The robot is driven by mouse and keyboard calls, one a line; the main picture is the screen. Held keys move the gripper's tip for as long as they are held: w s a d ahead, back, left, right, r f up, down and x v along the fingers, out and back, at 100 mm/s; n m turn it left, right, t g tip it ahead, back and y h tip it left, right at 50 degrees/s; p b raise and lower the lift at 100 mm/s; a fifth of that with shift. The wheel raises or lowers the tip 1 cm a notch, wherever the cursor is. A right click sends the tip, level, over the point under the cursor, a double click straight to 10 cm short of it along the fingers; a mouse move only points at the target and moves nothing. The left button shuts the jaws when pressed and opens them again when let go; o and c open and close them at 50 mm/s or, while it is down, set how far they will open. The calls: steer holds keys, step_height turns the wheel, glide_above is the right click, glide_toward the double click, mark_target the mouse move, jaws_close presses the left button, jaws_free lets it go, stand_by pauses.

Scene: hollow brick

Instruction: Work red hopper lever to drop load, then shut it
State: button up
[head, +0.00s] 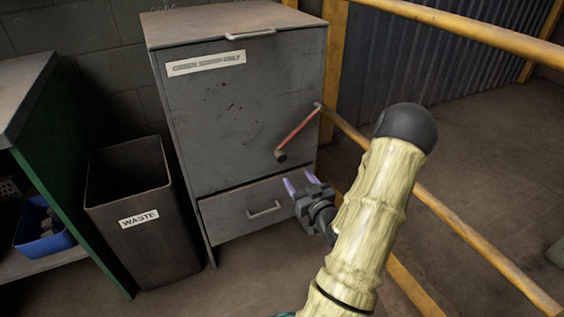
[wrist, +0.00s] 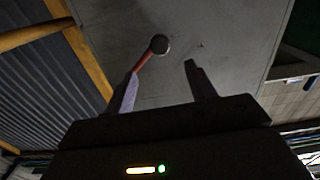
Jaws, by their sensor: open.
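The red lever (head: 299,128) is on the front of the grey hopper cabinet (head: 240,120), at its right side. It slants from an upper right end down to a dark round knob (head: 281,156) at the lower left. My gripper (head: 298,181) is open and empty, just below the knob and in front of the cabinet's lower part. In the wrist view the red lever (wrist: 144,63) and its dark knob (wrist: 160,44) show beyond the fingers, nearer the left finger; part of the lever is hidden behind that finger. The lower drawer (head: 235,212) with a handle looks closed.
A black waste bin (head: 145,232) stands left of the cabinet, beside a green-sided bench (head: 75,190) with a blue tray (head: 42,238) on its shelf. Yellow rails (head: 450,215) run along the right, close to my arm. Open floor lies beyond them.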

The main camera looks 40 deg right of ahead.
mark_target(282, 159)
steer(key=b+x, duration=0.2)
steer(key=x, duration=0.9)
steer(key=shift+w+d+b, duration=0.15)
steer(key=shift+w+b, duration=0.2)
steer(key=shift+w, duration=0.05)
jaws_close()
